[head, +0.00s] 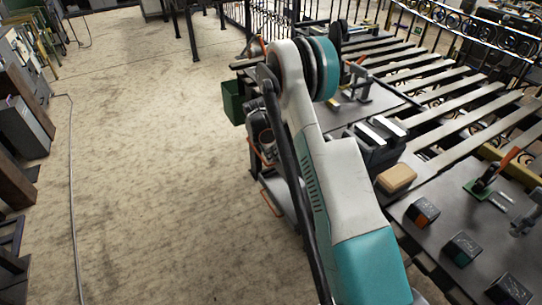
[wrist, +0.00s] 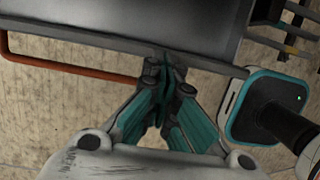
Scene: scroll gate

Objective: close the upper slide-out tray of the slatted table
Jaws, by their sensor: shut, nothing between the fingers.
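The slatted table (head: 435,75) runs along the right of the head view. Below its left edge a grey slide-out tray (head: 284,198) sticks out, with an orange handle (head: 268,203). Another orange handle (head: 264,158) shows higher up, partly hidden by my arm. In the wrist view a dark grey tray (wrist: 150,22) with an orange handle (wrist: 75,70) fills the top; I cannot tell which tray it is. My gripper (wrist: 165,62) is shut and empty, its fingertips at the tray's front edge, right of the handle. Contact is not clear. The head view hides the gripper.
A green bin (head: 233,102) stands on the floor beyond the tray. Dark blocks (head: 462,249) and a tan box (head: 396,178) lie on the table's plates. A cable (head: 71,190) runs along the floor at the left. The floor (head: 150,150) between is open.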

